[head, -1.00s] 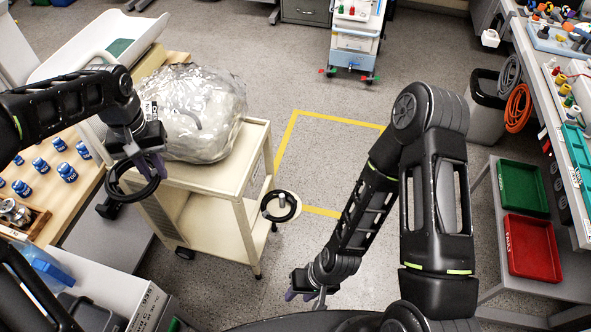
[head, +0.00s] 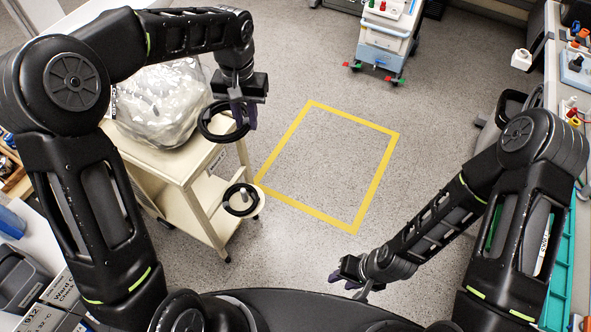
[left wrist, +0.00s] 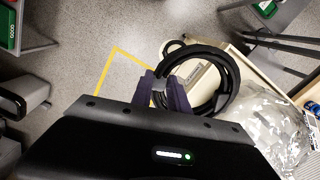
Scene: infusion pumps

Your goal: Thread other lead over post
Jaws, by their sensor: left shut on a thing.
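My left gripper (head: 241,112) is shut on a coiled black lead (head: 208,126), which hangs in the air above the cart's right end. The held coil (left wrist: 229,75) also shows in the left wrist view, beyond the purple fingers (left wrist: 161,94). A short grey post (head: 244,196) stands on a round cream base at the cart's right side, below the gripper. Another black lead (head: 228,207) forms a ring around the post. In the wrist view the held coil partly covers a round cream base (left wrist: 172,46). My right gripper (head: 349,282) is empty, its fingers apart, over the floor.
A cream cart (head: 190,172) carries a clear plastic-wrapped bundle (head: 163,105) close to the held coil. A yellow-taped rectangle (head: 383,178) marks open floor to the right. A blue-and-white wheeled unit (head: 384,42) stands at the back.

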